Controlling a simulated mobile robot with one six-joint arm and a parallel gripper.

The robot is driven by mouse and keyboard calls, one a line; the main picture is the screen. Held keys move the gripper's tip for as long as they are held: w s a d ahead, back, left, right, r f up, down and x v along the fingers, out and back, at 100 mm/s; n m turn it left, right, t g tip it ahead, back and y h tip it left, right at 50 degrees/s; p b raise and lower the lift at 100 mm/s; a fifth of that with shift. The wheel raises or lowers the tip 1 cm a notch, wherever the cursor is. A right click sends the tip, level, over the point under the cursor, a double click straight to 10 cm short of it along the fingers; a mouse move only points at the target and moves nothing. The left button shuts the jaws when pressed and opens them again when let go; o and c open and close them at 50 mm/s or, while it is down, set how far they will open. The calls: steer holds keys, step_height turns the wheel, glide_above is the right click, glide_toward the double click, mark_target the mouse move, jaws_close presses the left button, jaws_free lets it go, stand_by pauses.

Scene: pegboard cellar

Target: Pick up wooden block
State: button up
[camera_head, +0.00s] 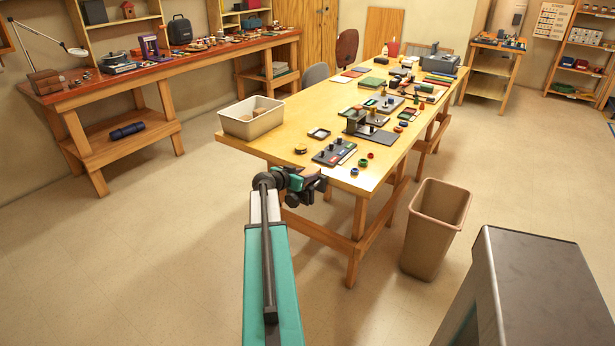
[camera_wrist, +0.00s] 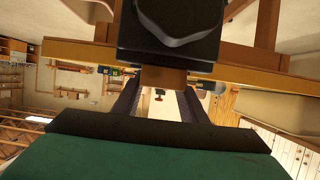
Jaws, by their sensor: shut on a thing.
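My gripper (camera_head: 308,188) is in front of the near edge of the long table, at the end of my teal arm. In the wrist view my gripper (camera_wrist: 160,100) has its two dark fingers closed on a small brown wooden block (camera_wrist: 163,78). The block shows between the fingertips, just under a large dark shape that fills the top of that view.
The long table (camera_head: 270,143) holds a cream bin (camera_head: 252,118), a dark tray (camera_head: 334,152) and many small parts. A tan waste bin (camera_head: 435,228) stands on the floor to the right. A workbench (camera_head: 150,76) runs along the left wall. The floor at left is clear.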

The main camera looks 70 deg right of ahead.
steer(key=shift+r, duration=0.15)
steer(key=shift+r+b, duration=0.5)
steer(key=shift+r, duration=0.55)
steer(key=s+a+r+b, duration=0.2)
steer(key=s+a+b, duration=0.4)
steer(key=s, duration=0.5)
steer(key=a, duration=0.2)
steer(key=shift+a, duration=0.35)
steer(key=s+a+b, duration=0.1)
steer(key=b, duration=0.4)
steer(key=shift+s+r+b, duration=0.15)
steer(key=shift+r+b, duration=0.05)
steer(key=shift+b, duration=0.1)
steer(key=shift+s+a+r+b, duration=0.1)
steer(key=shift+a+b, duration=0.1)
steer(key=shift+b, duration=0.1)
